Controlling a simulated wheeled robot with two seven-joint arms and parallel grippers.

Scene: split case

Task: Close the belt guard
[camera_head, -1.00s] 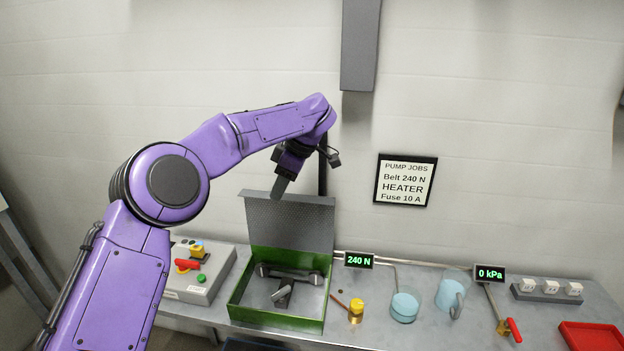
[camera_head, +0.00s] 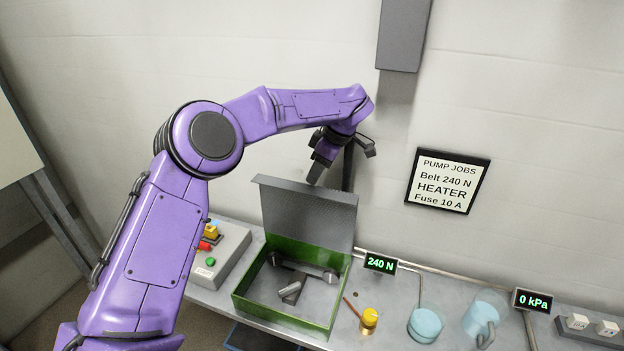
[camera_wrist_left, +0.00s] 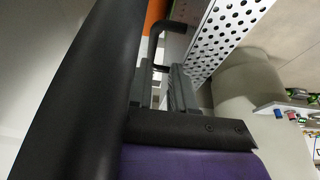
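The belt guard (camera_head: 312,217) is a grey perforated lid standing raised at the back of a green open case (camera_head: 292,315). Its perforated face also shows in the left wrist view (camera_wrist_left: 226,30). Inside the case are a grey belt drive (camera_head: 305,270) and a light grey lever (camera_head: 290,290). My left gripper (camera_head: 317,172) is at the guard's top edge, fingers pointing down; contact is unclear. In the left wrist view its two fingers (camera_wrist_left: 163,90) stand apart with a gap, beside the guard and a bent black bar (camera_wrist_left: 152,45). My right gripper is out of view.
A dark post (camera_head: 348,168) stands close behind the guard. A grey control box (camera_head: 222,255) is left of the case. A brass piece with a yellow top (camera_head: 369,319) and a beaker (camera_head: 425,325) are to its right. A grey duct (camera_head: 403,35) hangs above.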

